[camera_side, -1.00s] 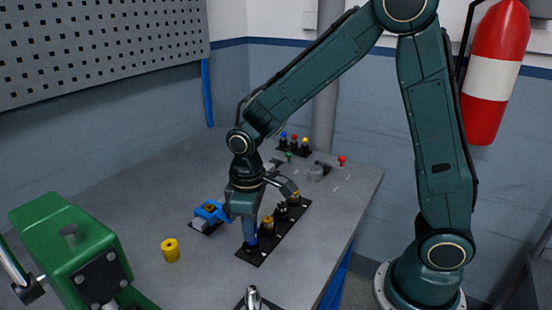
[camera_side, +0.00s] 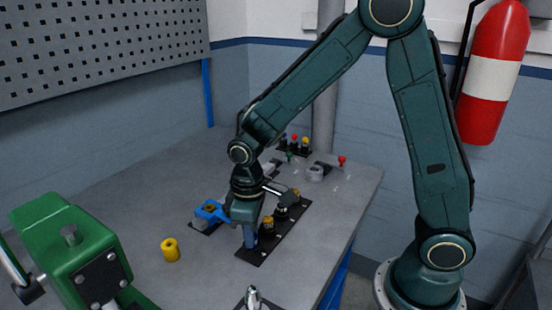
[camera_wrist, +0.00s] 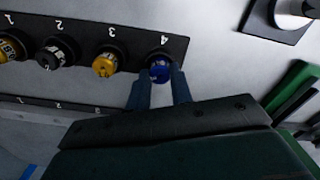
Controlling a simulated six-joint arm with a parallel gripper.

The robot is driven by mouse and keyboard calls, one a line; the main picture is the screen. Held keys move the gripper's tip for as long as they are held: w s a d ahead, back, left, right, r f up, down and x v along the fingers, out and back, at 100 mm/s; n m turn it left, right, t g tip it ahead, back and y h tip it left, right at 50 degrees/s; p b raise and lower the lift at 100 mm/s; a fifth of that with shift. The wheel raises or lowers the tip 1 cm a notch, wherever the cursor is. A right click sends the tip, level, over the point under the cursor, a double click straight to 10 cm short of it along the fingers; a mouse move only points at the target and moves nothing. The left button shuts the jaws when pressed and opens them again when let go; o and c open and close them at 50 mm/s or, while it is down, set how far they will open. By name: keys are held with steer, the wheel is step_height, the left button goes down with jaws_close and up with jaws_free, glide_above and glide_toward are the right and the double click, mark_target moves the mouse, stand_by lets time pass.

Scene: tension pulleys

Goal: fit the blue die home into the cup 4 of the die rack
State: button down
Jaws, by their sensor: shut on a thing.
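The blue die (camera_wrist: 159,71) is between the two fingertips of my gripper (camera_wrist: 162,85), which is shut on it. In the wrist view the die is at cup 4 of the black die rack (camera_wrist: 178,48), beside the printed 4. How deep it sits in the cup cannot be told. Cups 1, 2 and 3 hold other dies, including a yellow one (camera_wrist: 105,65) in cup 3 and a dark one (camera_wrist: 55,54) in cup 2. In the side view my gripper (camera_side: 250,241) points down at the near end of the rack (camera_side: 283,236), and its fingers mostly hide the die.
A loose yellow cylinder (camera_side: 170,250) stands on the bench left of the rack. A blue fixture (camera_side: 210,212) is close to my gripper's left. A green machine (camera_side: 72,250) fills the near left, and a metal post (camera_side: 253,297) stands in front.

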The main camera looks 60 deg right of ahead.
stand_by(0.3)
steer(key=c, duration=1.2)
jaws_free()
steer(key=shift+o, duration=0.2)
step_height(320, 180, up, 14)
steer(key=shift+f, duration=0.15)
steer(key=shift+s, duration=0.1)
steer(key=s+d+r+m+t, duration=0.2)
steer(key=s+d, duration=0.1)
steer(key=s, duration=0.5)
steer(key=s+d+r+m+t, duration=0.2)
steer(key=s+d+t, duration=0.1)
steer(key=s, duration=0.5)
steer(key=shift+s+d+r+m+t, duration=0.3)
steer(key=shift+s+d, duration=0.05)
steer(key=shift+d, duration=0.05)
